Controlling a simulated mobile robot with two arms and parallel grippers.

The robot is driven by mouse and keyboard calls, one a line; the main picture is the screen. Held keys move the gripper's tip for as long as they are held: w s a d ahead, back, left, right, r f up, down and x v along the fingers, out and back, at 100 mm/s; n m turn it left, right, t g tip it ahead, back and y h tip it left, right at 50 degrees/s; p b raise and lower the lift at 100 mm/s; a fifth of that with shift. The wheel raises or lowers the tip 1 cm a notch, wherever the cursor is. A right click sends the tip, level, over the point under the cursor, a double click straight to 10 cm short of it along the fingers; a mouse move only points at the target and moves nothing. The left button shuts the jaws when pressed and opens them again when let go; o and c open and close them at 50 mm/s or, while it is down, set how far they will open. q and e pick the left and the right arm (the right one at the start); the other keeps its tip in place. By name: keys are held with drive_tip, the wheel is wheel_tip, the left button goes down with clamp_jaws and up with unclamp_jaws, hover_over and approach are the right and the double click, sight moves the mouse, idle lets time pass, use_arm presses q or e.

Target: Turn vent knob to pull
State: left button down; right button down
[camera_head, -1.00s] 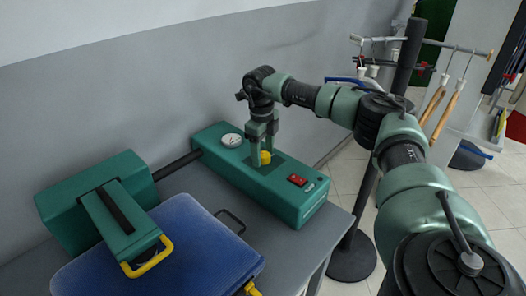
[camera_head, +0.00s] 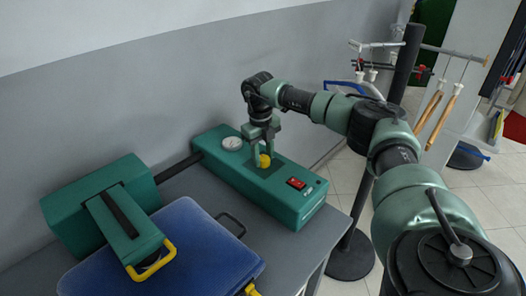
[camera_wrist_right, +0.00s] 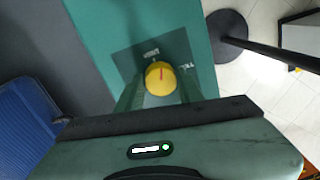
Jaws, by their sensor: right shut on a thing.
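The yellow vent knob (camera_head: 265,161) sits on a dark plate on top of the green control box (camera_head: 300,212). In the right wrist view the knob (camera_wrist_right: 160,80) shows a red pointer line, with a small label above it and another to its upper right; I cannot read either surely. My right gripper (camera_head: 264,158) comes down from above with its fingers on both sides of the knob, shut on it. In the wrist view the fingers (camera_wrist_right: 160,92) flank the knob. My left gripper is not in view.
A round gauge (camera_head: 231,143) and a red switch (camera_head: 296,183) are on the same box. A blue pressing board (camera_head: 190,250) and a green press head (camera_head: 125,225) with a yellow handle stand at left. A dark post (camera_head: 400,80) and hangers stand at right.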

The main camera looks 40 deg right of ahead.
drive_tip(key=m+p, duration=0.1)
drive_tip(key=m, duration=0.1)
drive_tip(key=m+p, duration=0.1)
drive_tip(key=shift+r+m, duration=0.2)
drive_tip(key=shift+m, duration=0.2)
drive_tip(key=m+p, duration=0.2)
drive_tip(key=m, duration=0.1)
drive_tip(key=shift+w+d+m, duration=0.1)
drive_tip(key=shift+m, duration=0.2)
drive_tip(key=m+p, duration=0.1)
drive_tip(key=m, duration=0.2)
drive_tip(key=shift+d+p, duration=0.1)
drive_tip(key=shift+p, duration=0.3)
drive_tip(key=shift+m+g+p, duration=0.3)
drive_tip(key=shift+m+p, duration=0.4)
drive_tip(key=shift+m, duration=0.9)
drive_tip(key=c, duration=0.9)
unclamp_jaws()
drive_tip(key=shift+f, duration=0.1)
